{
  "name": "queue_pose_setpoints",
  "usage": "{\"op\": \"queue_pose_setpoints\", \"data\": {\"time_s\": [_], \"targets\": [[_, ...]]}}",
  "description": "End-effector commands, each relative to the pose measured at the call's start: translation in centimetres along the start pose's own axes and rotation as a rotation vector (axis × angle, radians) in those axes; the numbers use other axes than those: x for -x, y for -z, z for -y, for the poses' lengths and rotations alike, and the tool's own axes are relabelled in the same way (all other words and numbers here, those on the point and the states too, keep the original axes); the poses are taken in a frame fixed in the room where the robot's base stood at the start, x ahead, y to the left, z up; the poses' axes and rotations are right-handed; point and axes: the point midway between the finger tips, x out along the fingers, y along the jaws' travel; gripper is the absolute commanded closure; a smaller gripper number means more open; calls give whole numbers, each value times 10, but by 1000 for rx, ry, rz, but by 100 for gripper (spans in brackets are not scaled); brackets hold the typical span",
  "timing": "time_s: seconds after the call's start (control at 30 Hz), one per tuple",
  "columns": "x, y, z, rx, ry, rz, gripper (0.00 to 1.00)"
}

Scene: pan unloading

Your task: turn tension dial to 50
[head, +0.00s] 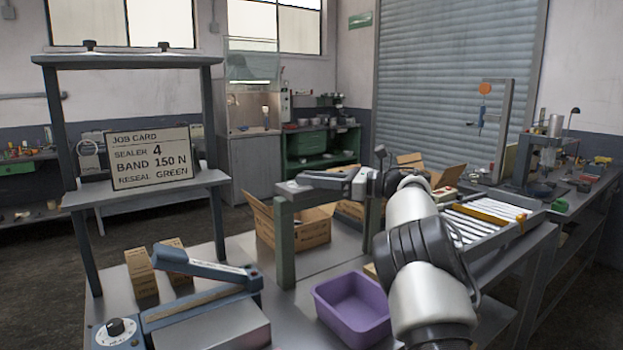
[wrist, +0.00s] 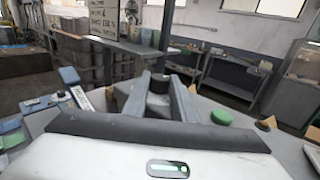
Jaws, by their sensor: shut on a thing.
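My gripper (head: 357,183) is at the right end of a grey beam-like head on a green-posted frame (head: 285,245), in the middle of the head view. In the wrist view my gripper (wrist: 158,92) has its two grey fingers around a dark grey part (wrist: 158,106). What this part is, and whether it is the tension dial, I cannot tell; no scale shows on it. A black knob on a white dial face (head: 115,326) is on the blue sealer (head: 205,305) at lower left; its marks are too small to read. The job card (head: 150,157) reads sealer 4, band 150 N, reseal green.
A purple bin (head: 353,308) stands on the table right of the frame. An open carton (head: 300,232) is behind the frame, and small cardboard boxes (head: 141,273) stand behind the sealer. A tray of white rods (head: 490,218) is at right. A green disc (wrist: 221,118) is right of my fingers.

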Motion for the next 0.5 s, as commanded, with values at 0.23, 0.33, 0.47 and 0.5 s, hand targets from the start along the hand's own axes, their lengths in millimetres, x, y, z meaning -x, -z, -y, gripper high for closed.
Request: {"op": "queue_pose_setpoints", "data": {"time_s": [0.23,0.33,0.47,0.5], "targets": [[-1,-3,0,3,0,6,98],[-1,-3,0,3,0,6,67],[-1,-2,0,2,0,5,57],[-1,-2,0,2,0,4,57]]}}
